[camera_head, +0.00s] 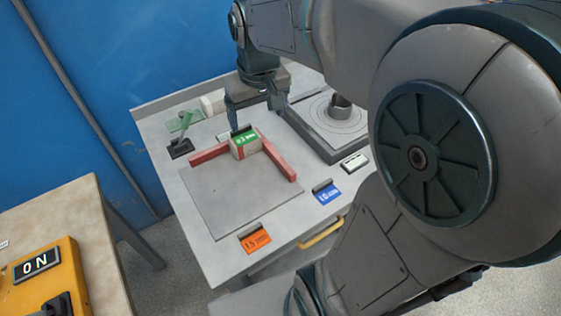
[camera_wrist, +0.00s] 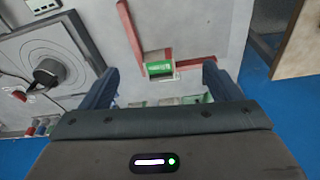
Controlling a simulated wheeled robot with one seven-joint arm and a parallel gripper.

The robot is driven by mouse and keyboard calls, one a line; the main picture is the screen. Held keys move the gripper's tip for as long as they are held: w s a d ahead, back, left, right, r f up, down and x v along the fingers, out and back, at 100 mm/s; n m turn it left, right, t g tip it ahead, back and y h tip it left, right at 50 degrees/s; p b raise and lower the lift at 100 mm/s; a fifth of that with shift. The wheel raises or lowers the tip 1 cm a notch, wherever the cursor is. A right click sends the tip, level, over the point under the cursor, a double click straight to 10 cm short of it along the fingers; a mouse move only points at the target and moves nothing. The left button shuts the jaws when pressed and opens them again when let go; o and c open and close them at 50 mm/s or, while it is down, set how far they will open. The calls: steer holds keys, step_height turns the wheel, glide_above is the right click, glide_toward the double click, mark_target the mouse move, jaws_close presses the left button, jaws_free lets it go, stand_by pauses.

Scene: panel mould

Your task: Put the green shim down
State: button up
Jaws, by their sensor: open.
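The green shim (camera_head: 244,138) has white print and a dark upright tab. It lies at the top of a small pale block (camera_head: 246,151) in the corner of the red L-shaped fence (camera_head: 281,161); I cannot tell whether it lies flat or leans. In the wrist view the green shim (camera_wrist: 159,68) shows between the finger lines, beside the red fence (camera_wrist: 195,61). My gripper (camera_head: 256,112) is open, its fingers apart just above and behind the shim. In the wrist view my gripper (camera_wrist: 160,72) shows a wide gap with nothing clasped.
A grey plate (camera_head: 235,195) lies bare before the fence. An orange shim (camera_head: 257,241) and a blue shim (camera_head: 327,195) lie near the table's front. A yellow ON box (camera_head: 40,285) sits on another table.

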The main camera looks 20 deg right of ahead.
steer(key=s+f+m+t, duration=0.1)
steer(key=s+f, duration=0.2)
steer(key=s, duration=0.9)
steer(key=shift+s, duration=0.15)
